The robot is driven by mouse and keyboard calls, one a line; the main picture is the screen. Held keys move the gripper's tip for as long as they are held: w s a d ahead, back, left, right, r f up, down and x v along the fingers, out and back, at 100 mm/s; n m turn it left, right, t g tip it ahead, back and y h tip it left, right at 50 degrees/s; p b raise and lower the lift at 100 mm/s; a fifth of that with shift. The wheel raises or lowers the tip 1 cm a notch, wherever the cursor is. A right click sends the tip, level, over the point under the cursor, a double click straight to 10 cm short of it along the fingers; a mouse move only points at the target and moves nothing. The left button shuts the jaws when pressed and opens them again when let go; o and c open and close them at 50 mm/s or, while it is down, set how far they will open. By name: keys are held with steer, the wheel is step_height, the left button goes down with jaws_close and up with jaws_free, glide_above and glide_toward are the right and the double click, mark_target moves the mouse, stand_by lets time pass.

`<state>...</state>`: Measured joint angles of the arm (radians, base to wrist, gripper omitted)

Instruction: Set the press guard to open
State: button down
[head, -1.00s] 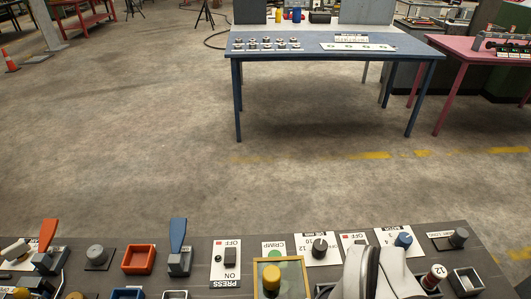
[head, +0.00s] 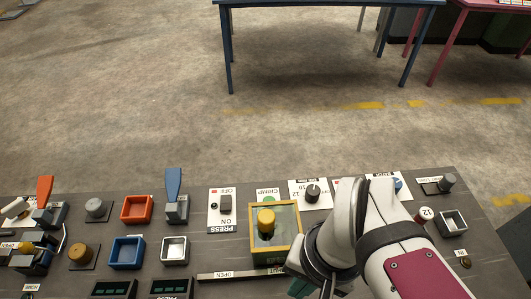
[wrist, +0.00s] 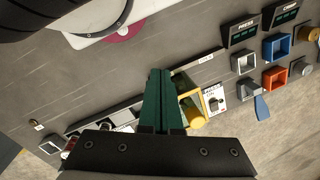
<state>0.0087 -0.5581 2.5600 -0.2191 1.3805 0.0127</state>
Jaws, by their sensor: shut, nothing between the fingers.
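The press guard is a yellow-framed clear panel (head: 298,236) with a yellow knob (head: 266,219), at the middle of the console in the head view. A dark rail (head: 238,277) runs along its near side. The rail bears an OPEN label at its left; another label beside my gripper is partly covered. The guard is at the right part of the rail, away from OPEN. My gripper (head: 300,288) is shut and empty, low at the near right of the guard. In the wrist view its green fingers (wrist: 160,75) partly hide the guard frame (wrist: 187,88); contact cannot be told.
Left of the guard are the PRESS switch (head: 225,205), a blue lever (head: 174,190) and several small bins, including a blue one (head: 126,252). A black dial (head: 312,192) stands behind the guard. My arm covers part of the console's right side.

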mark_target(266, 215)
stand_by(0.3)
steer(key=c, duration=1.4)
jaws_free()
steer(key=shift+w+r, duration=0.15)
steer(key=o, duration=0.5)
steer(key=w+r+n, duration=0.1)
steer(key=w, duration=0.1)
steer(key=w+r+n, duration=0.2)
steer(key=w, duration=0.1)
steer(key=w+a+r+n, duration=0.1)
steer(key=w, duration=0.2)
steer(key=shift+r+h, duration=0.35)
steer(key=shift+h, duration=0.05)
steer(key=shift+c, duration=0.2)
steer(key=o, duration=0.6)
steer(key=w+a+r+n, duration=0.1)
steer(key=w, duration=0.1)
steer(key=w+n, duration=0.2)
steer(key=w, duration=0.1)
steer(key=w+a+r+n+h, duration=0.1)
steer(key=w, duration=0.2)
steer(key=shift+a+r+n, duration=0.3)
steer(key=shift+a, duration=0.05)
steer(key=shift+c, duration=0.2)
step_height(266, 215, down, 15)
steer(key=shift+r, duration=0.15)
steer(key=shift+f, duration=0.3)
jaws_close()
